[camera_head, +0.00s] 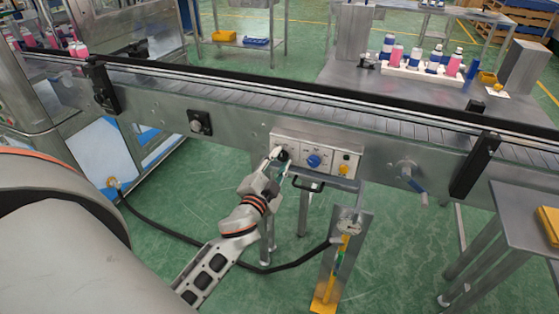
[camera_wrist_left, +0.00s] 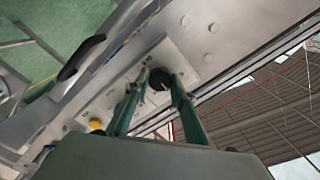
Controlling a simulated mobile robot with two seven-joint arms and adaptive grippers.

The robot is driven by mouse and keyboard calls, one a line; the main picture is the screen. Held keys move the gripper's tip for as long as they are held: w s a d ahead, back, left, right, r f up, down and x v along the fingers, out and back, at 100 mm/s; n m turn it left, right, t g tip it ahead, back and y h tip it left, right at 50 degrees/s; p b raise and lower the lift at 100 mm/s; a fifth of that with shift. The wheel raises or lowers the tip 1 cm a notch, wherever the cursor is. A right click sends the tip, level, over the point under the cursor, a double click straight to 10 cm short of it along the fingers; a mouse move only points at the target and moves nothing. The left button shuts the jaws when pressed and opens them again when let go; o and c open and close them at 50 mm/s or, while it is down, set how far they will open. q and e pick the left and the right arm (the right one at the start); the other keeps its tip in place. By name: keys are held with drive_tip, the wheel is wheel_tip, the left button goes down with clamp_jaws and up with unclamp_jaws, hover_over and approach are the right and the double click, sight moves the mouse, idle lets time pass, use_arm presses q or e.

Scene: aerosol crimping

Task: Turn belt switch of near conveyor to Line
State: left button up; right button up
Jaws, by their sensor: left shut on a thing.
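The near conveyor (camera_head: 235,128) runs across the picture. Its control box (camera_head: 322,170) on the near side carries a black knob (camera_head: 284,155) at the left, a blue knob (camera_head: 313,161) in the middle and an orange-yellow button at the right, which also shows in the left wrist view (camera_wrist_left: 96,124). My left gripper (camera_head: 281,162) is at the black knob. In the left wrist view its green fingers are either side of the black knob (camera_wrist_left: 160,77) and shut on it. The markings around the knob are too small to read. My right gripper is out of view.
A black handle (camera_head: 306,184) sticks out below the box. A stand with a yellow pedal (camera_head: 326,300) is on the floor in front. A blue-handled valve (camera_head: 411,177) is to the right. A side table (camera_head: 525,220) stands at the right edge. Bottles in a tray stand behind the belt.

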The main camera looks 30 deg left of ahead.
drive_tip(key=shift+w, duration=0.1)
use_arm(q)
drive_tip(key=o, duration=0.9)
drive_tip(key=shift+o, duration=1)
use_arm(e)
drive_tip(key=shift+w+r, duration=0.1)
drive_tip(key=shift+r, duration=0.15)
use_arm(q)
drive_tip(key=shift+s, duration=0.1)
drive_tip(key=v, duration=1.2)
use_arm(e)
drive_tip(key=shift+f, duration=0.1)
use_arm(q)
drive_tip(key=s+d+f+n+g+h, duration=0.1)
drive_tip(key=s+d+f+g+h, duration=0.1)
drive_tip(key=s+d+f, duration=0.2)
drive_tip(key=s+d+f+n+g+h+p, duration=0.1)
drive_tip(key=s+d+f, duration=0.3)
drive_tip(key=f, duration=0.7)
drive_tip(key=s+d+f+n+g+h+p, duration=0.1)
drive_tip(key=s+d+f+g+h, duration=0.2)
drive_tip(key=f, duration=0.5)
drive_tip(key=s+d+h, duration=0.1)
drive_tip(key=s+d, duration=0.1)
drive_tip(key=d, duration=0.1)
drive_tip(key=shift+g, duration=0.4)
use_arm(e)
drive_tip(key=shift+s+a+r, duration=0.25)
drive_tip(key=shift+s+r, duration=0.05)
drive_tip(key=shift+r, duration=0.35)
